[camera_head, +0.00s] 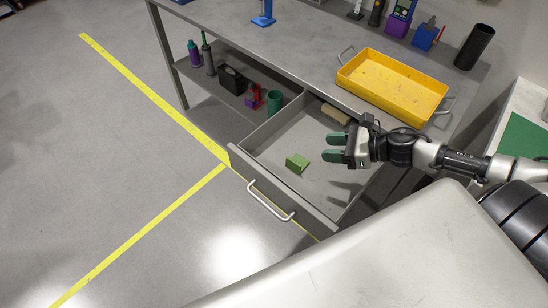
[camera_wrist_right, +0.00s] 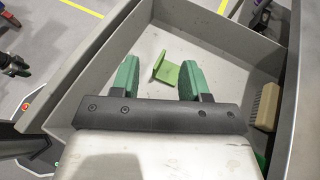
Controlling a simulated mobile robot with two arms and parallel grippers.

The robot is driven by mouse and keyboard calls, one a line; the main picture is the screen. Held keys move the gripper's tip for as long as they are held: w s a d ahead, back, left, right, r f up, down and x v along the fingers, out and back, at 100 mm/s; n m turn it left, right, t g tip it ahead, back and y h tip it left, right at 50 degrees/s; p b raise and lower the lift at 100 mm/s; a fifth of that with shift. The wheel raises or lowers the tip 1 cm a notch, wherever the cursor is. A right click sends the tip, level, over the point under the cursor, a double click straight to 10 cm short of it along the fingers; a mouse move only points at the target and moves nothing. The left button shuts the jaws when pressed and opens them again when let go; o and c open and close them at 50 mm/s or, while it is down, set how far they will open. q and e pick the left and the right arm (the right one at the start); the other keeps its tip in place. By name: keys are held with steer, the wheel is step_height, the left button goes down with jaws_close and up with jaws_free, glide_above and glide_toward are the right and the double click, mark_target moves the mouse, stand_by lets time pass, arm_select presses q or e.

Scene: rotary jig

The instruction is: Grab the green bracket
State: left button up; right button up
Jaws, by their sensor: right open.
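The green bracket (camera_head: 297,163) lies on the floor of the open grey drawer (camera_head: 270,203), near the drawer's front. In the right wrist view the bracket (camera_wrist_right: 166,69) shows as an L-shaped piece beyond and between my fingers. My right gripper (camera_head: 333,147) is above the drawer, to the right of the bracket and apart from it. Its two green-padded fingers are spread and empty, as the right wrist view (camera_wrist_right: 159,78) also shows. My left gripper does not show in the head view.
A beige block (camera_head: 335,115) lies at the drawer's back; in the wrist view the block (camera_wrist_right: 265,106) is at right. A yellow tray (camera_head: 393,85) stands on the workbench (camera_head: 300,50) above. Drawer walls surround the bracket. A shelf left of the drawer holds several items.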

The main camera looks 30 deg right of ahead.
glide_toward(299, 165)
steer(key=shift+w+a+r, duration=0.4)
steer(key=shift+w+r, duration=0.2)
steer(key=shift+w+a+f, duration=0.15)
steer(key=shift+f, duration=0.35)
steer(key=shift+w+a+f, duration=0.1)
steer(key=shift+f, duration=0.45)
steer(key=shift+x, duration=0.85)
steer(key=x, duration=0.5)
steer(key=shift+a+p, duration=0.15)
steer(key=shift+p, duration=0.15)
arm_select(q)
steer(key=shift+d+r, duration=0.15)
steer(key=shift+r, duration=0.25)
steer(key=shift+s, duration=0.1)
arm_select(e)
steer(key=shift+c, duration=0.3)
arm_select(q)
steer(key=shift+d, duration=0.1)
arm_select(e)
jaws_close()
